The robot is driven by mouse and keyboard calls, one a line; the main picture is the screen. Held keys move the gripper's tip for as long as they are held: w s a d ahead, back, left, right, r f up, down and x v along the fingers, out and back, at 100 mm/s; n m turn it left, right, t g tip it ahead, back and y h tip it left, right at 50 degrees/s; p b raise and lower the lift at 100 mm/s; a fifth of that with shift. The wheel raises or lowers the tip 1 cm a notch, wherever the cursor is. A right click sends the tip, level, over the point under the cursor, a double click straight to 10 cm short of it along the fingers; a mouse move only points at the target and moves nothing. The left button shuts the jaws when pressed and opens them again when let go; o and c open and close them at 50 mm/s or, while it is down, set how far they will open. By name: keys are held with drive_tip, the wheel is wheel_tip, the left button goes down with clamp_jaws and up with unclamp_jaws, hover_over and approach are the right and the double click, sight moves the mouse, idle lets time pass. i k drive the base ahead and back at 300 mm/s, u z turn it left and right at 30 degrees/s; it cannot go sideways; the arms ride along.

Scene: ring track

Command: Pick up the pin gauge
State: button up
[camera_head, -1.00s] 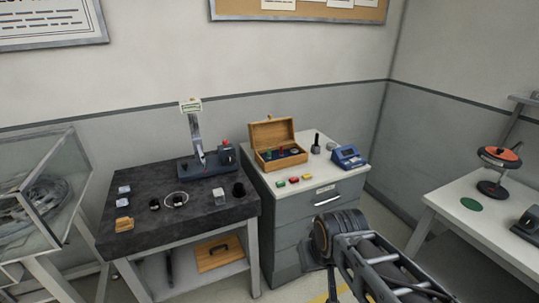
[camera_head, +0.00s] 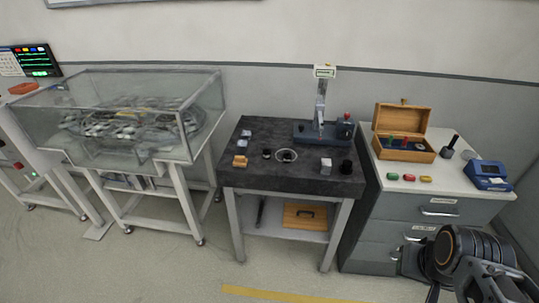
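I cannot tell for sure which small item is the pin gauge. An open wooden box (camera_head: 404,153) on the grey drawer cabinet (camera_head: 400,205) holds upright pieces with green and red tops. A dark piece with an upright handle (camera_head: 449,148) stands to the right of the box. Green, red and yellow small pieces (camera_head: 409,178) lie in front of it. The end of my arm with my gripper (camera_head: 440,262) is at the lower right, in front of the cabinet and apart from these items. Its fingers are not clear.
A dark stone-topped table (camera_head: 262,175) carries a gauge stand (camera_head: 320,125), a ring (camera_head: 286,156) and small blocks. A blue instrument (camera_head: 487,175) sits at the cabinet's right. A glass case (camera_head: 130,120) stands at left. The floor in front is clear, with a yellow line (camera_head: 290,296).

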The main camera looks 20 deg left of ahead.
sight(390, 140)
drive_tip(key=z, duration=0.15)
drive_tip(key=i, duration=1.6)
drive_tip(key=u, duration=0.65)
